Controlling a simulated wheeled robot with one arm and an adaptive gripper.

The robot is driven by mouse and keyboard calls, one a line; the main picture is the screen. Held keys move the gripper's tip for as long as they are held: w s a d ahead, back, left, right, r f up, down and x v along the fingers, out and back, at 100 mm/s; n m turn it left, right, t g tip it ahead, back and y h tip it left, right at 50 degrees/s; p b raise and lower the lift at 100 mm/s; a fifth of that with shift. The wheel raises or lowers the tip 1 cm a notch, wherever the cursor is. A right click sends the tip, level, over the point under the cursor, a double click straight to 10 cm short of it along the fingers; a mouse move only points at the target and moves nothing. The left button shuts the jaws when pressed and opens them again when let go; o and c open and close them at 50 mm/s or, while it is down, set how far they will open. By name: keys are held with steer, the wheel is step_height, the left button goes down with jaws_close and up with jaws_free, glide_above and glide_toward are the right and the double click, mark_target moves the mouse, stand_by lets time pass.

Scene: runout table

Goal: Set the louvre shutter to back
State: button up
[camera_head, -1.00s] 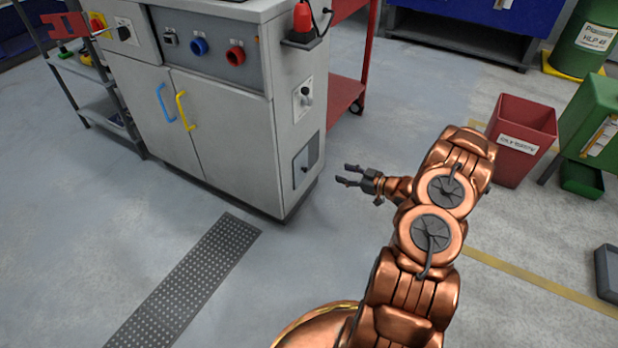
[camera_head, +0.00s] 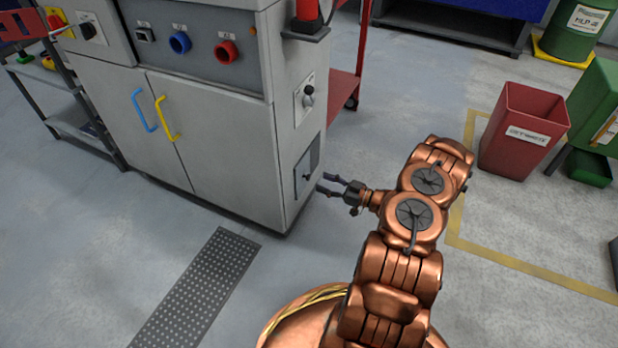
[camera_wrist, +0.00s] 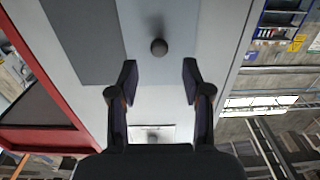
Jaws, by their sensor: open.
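The louvre shutter looks like a flat panel, part dark grey (camera_head: 313,158) and part pale, low on the side face of the grey cabinet. A small dark knob (camera_head: 307,176) stands out from it. In the wrist view the knob (camera_wrist: 158,47) is ahead, between and just beyond my fingertips, with the dark grey part (camera_wrist: 82,42) to its left. My gripper (camera_head: 322,183) is open and empty, pointing at the panel from the right. In the wrist view my gripper (camera_wrist: 158,72) has its fingers apart, one each side of the knob's line. Contact cannot be told.
A rotary switch (camera_head: 308,92) on a white plate sits above the panel. Blue (camera_head: 144,110) and yellow (camera_head: 166,117) handles are on the cabinet front. A red trolley (camera_head: 345,85) stands behind the cabinet. A red bin (camera_head: 522,130) stands right.

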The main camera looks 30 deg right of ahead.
mark_target(306, 176)
steer(key=shift+b+x, duration=0.9)
steer(key=shift+x, duration=1.8)
jaws_close()
